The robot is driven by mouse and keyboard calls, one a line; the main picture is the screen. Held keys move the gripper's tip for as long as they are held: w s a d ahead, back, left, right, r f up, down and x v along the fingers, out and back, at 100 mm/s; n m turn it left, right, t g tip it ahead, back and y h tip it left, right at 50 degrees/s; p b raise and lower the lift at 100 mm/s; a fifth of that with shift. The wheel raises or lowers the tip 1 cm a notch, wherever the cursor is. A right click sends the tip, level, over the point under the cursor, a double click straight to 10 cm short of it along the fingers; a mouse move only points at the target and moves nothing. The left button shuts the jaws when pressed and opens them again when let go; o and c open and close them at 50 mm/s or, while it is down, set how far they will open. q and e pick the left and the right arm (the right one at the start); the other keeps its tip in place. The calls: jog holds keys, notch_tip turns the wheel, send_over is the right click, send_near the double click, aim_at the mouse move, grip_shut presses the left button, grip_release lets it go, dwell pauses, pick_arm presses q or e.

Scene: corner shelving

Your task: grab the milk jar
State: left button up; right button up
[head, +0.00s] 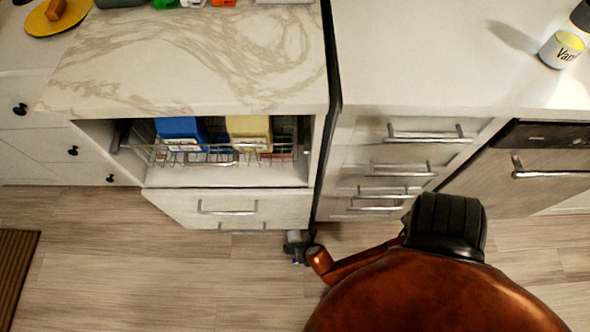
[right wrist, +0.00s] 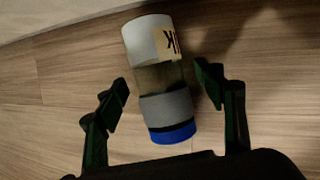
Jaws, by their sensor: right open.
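In the right wrist view, a jar (right wrist: 163,80) with a white end, a clear middle, a grey band and a blue end shows. Dark letters, partly a "K", are on a tan label. My right gripper (right wrist: 164,88) is open, with one dark finger on each side of the jar. Small gaps show between fingers and jar; whether the jar is fully between them in depth, I cannot tell. The jar lies against a wood floor background. My left gripper is out of view.
In the head view, a marble-topped counter (head: 190,60) has an open compartment with a wire rack (head: 200,152) holding blue and yellow items. A white counter (head: 420,50) holds another jar marked "Van" (head: 562,50). Open wood floor (head: 130,265) lies in front.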

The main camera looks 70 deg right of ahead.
jog(key=shift+c, duration=0.6)
jog(key=c, duration=1.3)
jog(key=shift+c, duration=0.2)
jog(key=shift+r, duration=0.1)
jog(key=shift+c, duration=0.2)
